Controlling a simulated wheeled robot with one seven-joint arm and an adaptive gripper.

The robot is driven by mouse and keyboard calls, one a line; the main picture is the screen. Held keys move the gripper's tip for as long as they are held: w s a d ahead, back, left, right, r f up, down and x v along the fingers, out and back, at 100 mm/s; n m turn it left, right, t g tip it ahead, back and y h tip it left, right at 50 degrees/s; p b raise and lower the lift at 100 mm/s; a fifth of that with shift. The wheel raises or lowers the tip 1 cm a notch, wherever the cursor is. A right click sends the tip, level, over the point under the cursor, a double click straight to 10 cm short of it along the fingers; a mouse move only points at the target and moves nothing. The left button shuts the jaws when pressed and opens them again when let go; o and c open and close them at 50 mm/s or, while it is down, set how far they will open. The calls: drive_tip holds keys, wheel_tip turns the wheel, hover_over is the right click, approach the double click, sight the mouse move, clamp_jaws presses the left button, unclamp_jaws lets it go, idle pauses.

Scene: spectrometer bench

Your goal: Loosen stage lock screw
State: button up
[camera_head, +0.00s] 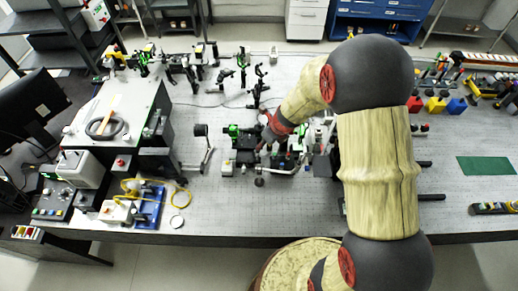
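My arm reaches in from the right, and my gripper (266,143) is at the cluster of stage parts near the middle of the bench. It is small and seen from above, so I cannot tell whether its fingers are open or shut, or whether they touch anything. The dark stage assembly (246,156) with green parts lies under and beside my gripper. I cannot make out the lock screw; it is too small or hidden by the gripper and the parts around it.
The perforated optical bench (215,205) has free room at its front. Several optics mounts (243,58) stand behind. A small lamp-like stand (201,150) is left of the stage.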

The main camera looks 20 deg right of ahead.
drive_tip(key=b+x, duration=0.1)
drive_tip(key=x, duration=0.6)
drive_tip(key=shift+w+a+f, duration=0.1)
drive_tip(key=shift+a+f, duration=0.05)
drive_tip(key=shift+f, duration=0.15)
drive_tip(key=c, duration=0.4)
drive_tip(key=c, duration=0.3)
clamp_jaws()
